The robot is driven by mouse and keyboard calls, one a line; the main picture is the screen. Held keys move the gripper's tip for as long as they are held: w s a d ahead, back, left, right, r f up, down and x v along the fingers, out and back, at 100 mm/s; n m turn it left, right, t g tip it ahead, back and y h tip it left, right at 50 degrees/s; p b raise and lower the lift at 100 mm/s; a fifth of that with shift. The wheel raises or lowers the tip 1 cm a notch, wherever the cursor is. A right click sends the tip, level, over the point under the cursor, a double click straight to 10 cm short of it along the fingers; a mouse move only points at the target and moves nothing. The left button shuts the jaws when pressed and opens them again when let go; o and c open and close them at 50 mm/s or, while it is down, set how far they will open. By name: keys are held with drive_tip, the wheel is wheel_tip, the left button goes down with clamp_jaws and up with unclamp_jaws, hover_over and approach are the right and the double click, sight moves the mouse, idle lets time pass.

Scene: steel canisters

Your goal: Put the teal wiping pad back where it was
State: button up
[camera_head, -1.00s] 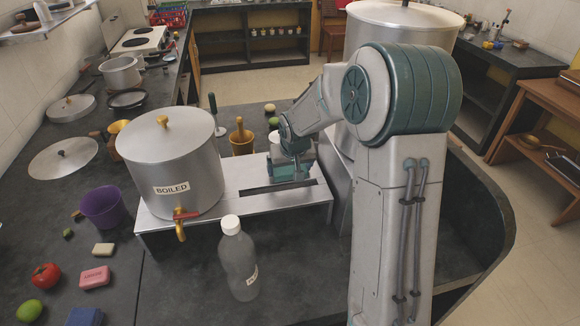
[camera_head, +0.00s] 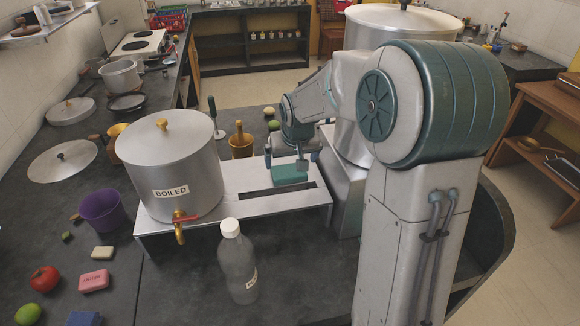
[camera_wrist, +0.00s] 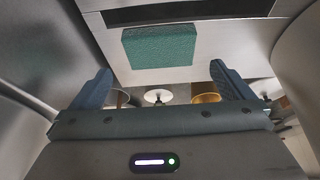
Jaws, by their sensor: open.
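The teal wiping pad (camera_head: 290,176) lies flat on the metal stand (camera_head: 240,205), behind its dark slot and to the right of the canister marked BOILED (camera_head: 172,165). In the wrist view the pad (camera_wrist: 159,46) lies beyond my fingertips, near the slot, with bare metal around it. My gripper (camera_head: 290,158) is close to the pad in the head view. In the wrist view my gripper (camera_wrist: 163,84) is open, with its two blue fingers wide apart and nothing between them. The pad looks clear of the fingers.
A large steel canister (camera_head: 350,130) stands to the right, partly behind my arm. A clear bottle (camera_head: 238,265) stands in front of the stand. A brass mortar (camera_head: 241,143) is behind it. A purple bucket (camera_head: 101,210) and soaps are at left.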

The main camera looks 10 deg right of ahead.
drive_tip(key=v, duration=0.5)
drive_tip(key=s+g, duration=0.1)
drive_tip(key=s, duration=2.4)
drive_tip(key=shift+s+a+f, duration=0.15)
drive_tip(key=shift+s+f, duration=0.15)
drive_tip(key=shift+s, duration=0.05)
